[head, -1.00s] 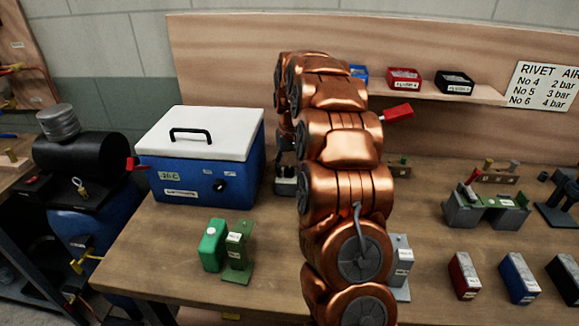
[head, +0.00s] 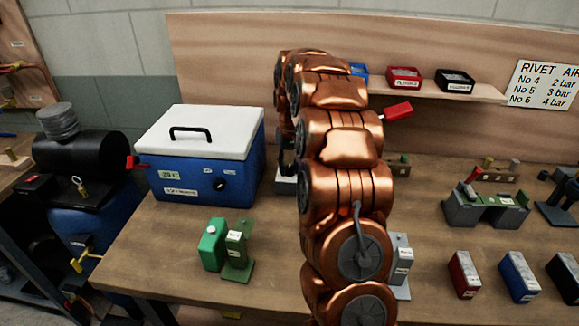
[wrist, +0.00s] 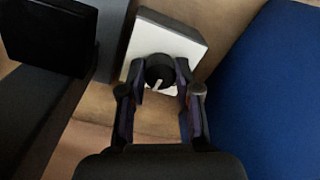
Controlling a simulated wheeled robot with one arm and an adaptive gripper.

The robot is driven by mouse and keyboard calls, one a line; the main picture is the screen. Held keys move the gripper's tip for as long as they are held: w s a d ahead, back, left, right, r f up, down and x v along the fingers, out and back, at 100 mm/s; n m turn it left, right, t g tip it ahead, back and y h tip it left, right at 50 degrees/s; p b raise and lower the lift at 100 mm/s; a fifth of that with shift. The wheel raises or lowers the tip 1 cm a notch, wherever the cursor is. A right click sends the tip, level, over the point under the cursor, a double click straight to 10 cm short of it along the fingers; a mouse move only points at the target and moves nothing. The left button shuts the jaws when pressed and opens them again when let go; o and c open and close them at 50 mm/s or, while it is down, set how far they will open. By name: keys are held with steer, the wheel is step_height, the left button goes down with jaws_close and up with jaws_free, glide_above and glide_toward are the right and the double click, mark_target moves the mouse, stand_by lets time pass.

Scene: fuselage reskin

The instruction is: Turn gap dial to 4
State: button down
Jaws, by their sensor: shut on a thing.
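In the wrist view a round black dial (wrist: 160,72) with a white pointer mark sits on a pale square face of a small box (wrist: 185,45). My gripper (wrist: 160,85) has one finger on each side of the dial and is shut on it. No numbers can be read on the face, so the dial's setting cannot be told. In the head view my copper arm covers most of the gripper and the dial. Part of a small pale box (head: 286,186) shows just left of the arm, beside the cooler.
The blue cooler (head: 205,185) with a white lid stands close to the left of my arm; a blue wall (wrist: 275,85) fills the wrist view's right side. A green bottle (head: 212,245) and green stand (head: 237,250) are in front. Colored boxes (head: 465,275) stand at right.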

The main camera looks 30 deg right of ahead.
steer(key=shift+f+m+b, duration=0.1)
steer(key=shift+m+b, duration=1.1)
steer(key=shift+m, duration=0.1)
steer(key=m+b, duration=0.2)
steer(key=m, duration=0.1)
steer(key=shift+m, duration=0.4)
steer(key=m+b, duration=0.2)
steer(key=m, duration=0.2)
steer(key=shift+m, duration=0.7)
steer(key=c, duration=0.8)
jaws_free()
steer(key=shift+r, duration=0.25)
